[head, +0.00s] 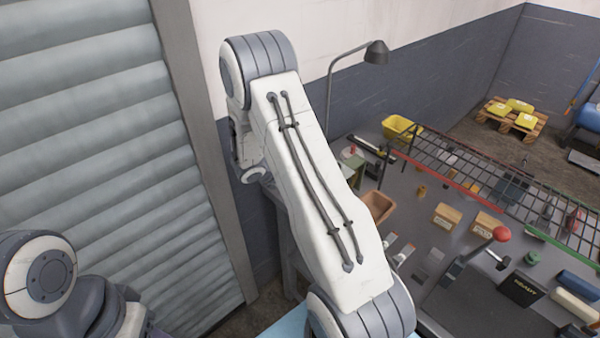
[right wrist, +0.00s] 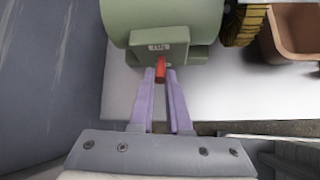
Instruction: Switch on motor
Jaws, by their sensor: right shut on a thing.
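The motor (right wrist: 160,22) is a green rounded body in the right wrist view, with a small labelled green box (right wrist: 185,54) on its near side. A red switch lever (right wrist: 160,68) sticks out of that box. My right gripper (right wrist: 161,76) has its two lilac fingers on either side of the lever, closed on it. In the head view, a green piece (head: 353,166) at the bench's left end appears to be the motor, partly hidden by my right arm. My right gripper is not clear there. Part of my left arm shows at bottom left, its gripper out of sight.
A terracotta bin (right wrist: 294,32) stands right of the motor, beside a black-and-yellow part (right wrist: 243,25). The bench (head: 420,215) holds a wire rack (head: 480,180), small boxes and a red-knobbed lever (head: 501,234). A lamp (head: 376,52) stands behind; a ribbed shutter (head: 90,120) is at left.

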